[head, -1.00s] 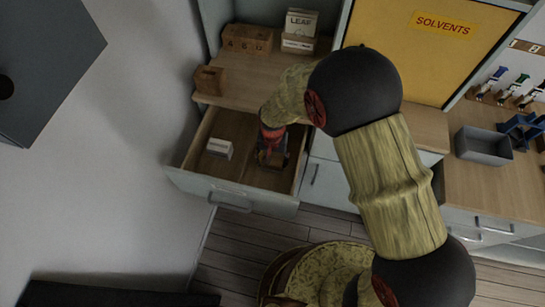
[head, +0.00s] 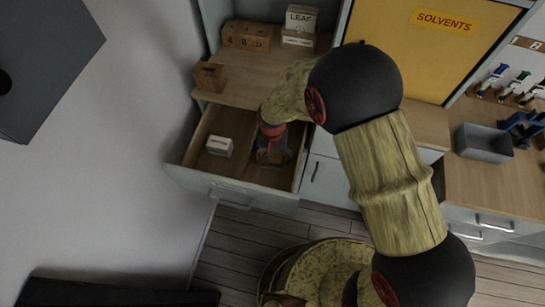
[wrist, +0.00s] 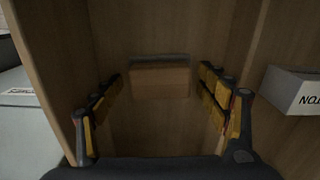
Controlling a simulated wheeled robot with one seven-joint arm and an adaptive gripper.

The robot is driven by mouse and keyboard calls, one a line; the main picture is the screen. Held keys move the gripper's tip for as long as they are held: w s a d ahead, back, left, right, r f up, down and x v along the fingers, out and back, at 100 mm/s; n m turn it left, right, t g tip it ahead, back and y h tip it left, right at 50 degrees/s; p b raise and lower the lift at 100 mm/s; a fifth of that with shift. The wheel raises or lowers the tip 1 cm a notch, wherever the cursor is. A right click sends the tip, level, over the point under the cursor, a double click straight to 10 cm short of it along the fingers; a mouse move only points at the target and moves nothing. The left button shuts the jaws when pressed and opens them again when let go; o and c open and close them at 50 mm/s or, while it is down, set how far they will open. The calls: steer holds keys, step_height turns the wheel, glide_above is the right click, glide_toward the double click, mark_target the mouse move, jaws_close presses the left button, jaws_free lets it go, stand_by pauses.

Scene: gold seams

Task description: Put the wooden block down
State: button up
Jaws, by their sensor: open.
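My gripper (head: 271,153) points down into the open drawer (head: 232,194), towards its right side. In the wrist view my gripper (wrist: 161,80) is open, its yellow-padded fingers wide apart. A wooden block (wrist: 160,80) shows between the fingertips, low in the drawer, with visible gaps to the fingers on both sides. I cannot tell its exact height above the drawer floor. In the head view my gripper hides this block.
A small white box (head: 219,146) lies in the drawer to the left of my gripper. Drawer walls are close around my gripper.

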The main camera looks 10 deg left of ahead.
mark_target(275, 158)
steer(key=r+p, duration=0.1)
steer(key=r, duration=0.1)
steer(key=r+p, duration=0.1)
steer(key=r, duration=0.2)
steer(key=d+r+p, duration=0.1)
steer(key=r, duration=0.1)
steer(key=shift+s+r, duration=0.15)
steer(key=shift+r, duration=0.2)
steer(key=d+r+t, duration=0.1)
steer(key=d+r, duration=0.5)
steer(key=r, duration=0.5)
steer(key=d+r+t, duration=0.1)
steer(key=d+r, duration=0.6)
steer(key=r, duration=0.3)
steer(key=s+d+r+t, duration=0.3)
steer(key=s+d+r, duration=0.9)
steer(key=s+d, duration=0.1)
steer(key=shift+s+r+t, duration=0.3)
steer(key=shift+s+r, duration=0.1)
steer(key=shift+s, duration=0.4)
steer(key=shift+c, duration=1.2)
